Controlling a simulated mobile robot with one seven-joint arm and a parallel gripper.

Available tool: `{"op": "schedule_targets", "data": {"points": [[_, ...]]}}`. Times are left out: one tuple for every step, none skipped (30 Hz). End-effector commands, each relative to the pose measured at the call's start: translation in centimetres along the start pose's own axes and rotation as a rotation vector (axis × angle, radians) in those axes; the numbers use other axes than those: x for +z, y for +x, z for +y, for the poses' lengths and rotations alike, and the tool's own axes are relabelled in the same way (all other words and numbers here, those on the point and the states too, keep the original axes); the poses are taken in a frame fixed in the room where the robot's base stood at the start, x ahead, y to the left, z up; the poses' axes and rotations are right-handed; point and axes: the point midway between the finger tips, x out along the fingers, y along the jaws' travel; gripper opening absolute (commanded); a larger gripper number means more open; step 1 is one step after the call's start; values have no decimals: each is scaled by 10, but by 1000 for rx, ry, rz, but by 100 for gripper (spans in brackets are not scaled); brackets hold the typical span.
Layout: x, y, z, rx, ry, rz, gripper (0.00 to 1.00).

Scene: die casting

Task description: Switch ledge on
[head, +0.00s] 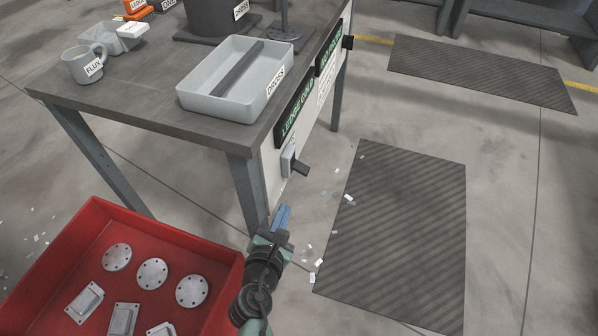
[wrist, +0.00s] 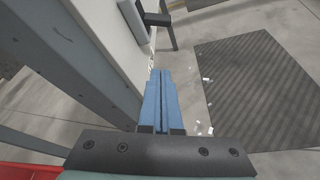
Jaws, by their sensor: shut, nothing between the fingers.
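The ledge switch (head: 289,160) is a small grey box with a dark lever (head: 300,168), on the white panel (head: 272,179) at the table's side, below a "LEDGE COLD" sign (head: 294,113). In the wrist view the dark lever (wrist: 157,19) sticks out from the panel near the top. My gripper (head: 284,208) has blue fingers, shut and empty, below and slightly left of the lever, apart from it. The fingertips (wrist: 161,72) also show in the wrist view, pointing up along the panel. I cannot tell the switch's setting.
The grey table (head: 150,110) has a leg (head: 246,185) just left of my gripper. A red crate (head: 215,254) with metal parts stands at lower left. A "DROSS" tray (head: 189,99) sits on the table.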

Motion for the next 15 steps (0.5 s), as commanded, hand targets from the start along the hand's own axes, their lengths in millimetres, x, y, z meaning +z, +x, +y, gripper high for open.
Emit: {"op": "schedule_targets", "data": {"points": [[-1,0,0,1,-7,1,0],[-1,0,0,1,-8,2,0],[-1,0,0,1,-8,1,0],[-1,0,0,1,-7,1,0],[-1,0,0,1,-7,1,0],[-1,0,0,1,-6,1,0],[-1,0,0,1,-5,1,0],[-1,0,0,1,-5,1,0],[-1,0,0,1,-4,0,0],[-1,1,0,1,-4,0,0],[-1,2,0,1,-3,0,0],[-1,4,0,1,-3,0,0],[-1,7,0,1,-3,-1,0],[-1,10,0,1,-2,-1,0],[-2,15,0,1,-1,-1,0]]}}
